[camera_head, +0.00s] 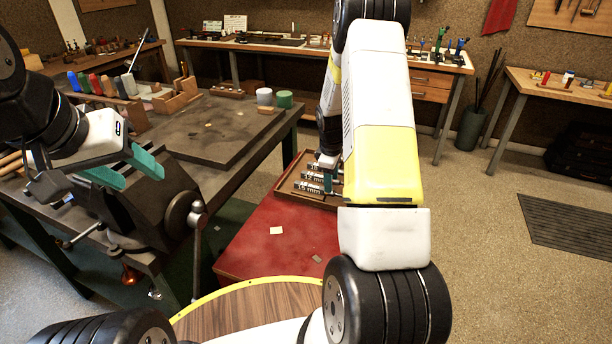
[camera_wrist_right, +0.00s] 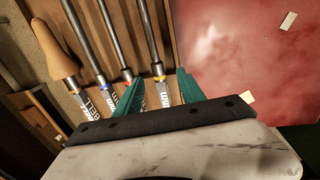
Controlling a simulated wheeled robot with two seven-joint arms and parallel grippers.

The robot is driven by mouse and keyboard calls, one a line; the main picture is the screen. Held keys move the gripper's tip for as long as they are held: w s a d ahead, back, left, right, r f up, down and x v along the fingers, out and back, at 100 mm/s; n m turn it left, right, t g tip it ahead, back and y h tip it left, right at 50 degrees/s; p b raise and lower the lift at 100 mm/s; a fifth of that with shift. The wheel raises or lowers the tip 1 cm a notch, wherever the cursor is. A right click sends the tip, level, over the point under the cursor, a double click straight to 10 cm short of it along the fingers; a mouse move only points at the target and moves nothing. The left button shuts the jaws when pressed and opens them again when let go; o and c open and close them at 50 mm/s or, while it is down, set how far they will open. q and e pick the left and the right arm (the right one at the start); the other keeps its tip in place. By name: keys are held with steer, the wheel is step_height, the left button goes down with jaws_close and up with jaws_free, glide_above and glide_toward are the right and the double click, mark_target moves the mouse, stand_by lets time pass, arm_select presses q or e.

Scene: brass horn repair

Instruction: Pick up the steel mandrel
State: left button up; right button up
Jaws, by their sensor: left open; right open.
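Several steel mandrels with printed white labels lie side by side in a wooden tray (camera_head: 287,187). In the right wrist view, one steel mandrel with a yellow ring (camera_wrist_right: 152,40) runs between the green fingers of my right gripper (camera_wrist_right: 157,90). A mandrel with a red ring (camera_wrist_right: 115,40) lies beside the left finger, and one with a blue ring (camera_wrist_right: 82,35) further left. My right gripper is open above the tray; contact cannot be told. In the head view my right arm hides part of the tray. My left gripper (camera_head: 124,170) is open and empty by the dark vise.
The tray stands on a red tabletop (camera_head: 262,238) with small pale scraps. The dark vise (camera_head: 170,205) is on the workbench at left. A wooden cone-shaped tool (camera_wrist_right: 55,50) lies left of the mandrels. Red surface right of the tray is mostly clear.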

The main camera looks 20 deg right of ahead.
mark_target(336, 194)
steer(key=f, duration=0.3)
steer(key=w+d+f, duration=0.1)
steer(key=f, duration=0.1)
steer(key=shift+f, duration=0.15)
steer(key=shift+a, duration=0.1)
jaws_close()
stand_by(1.2)
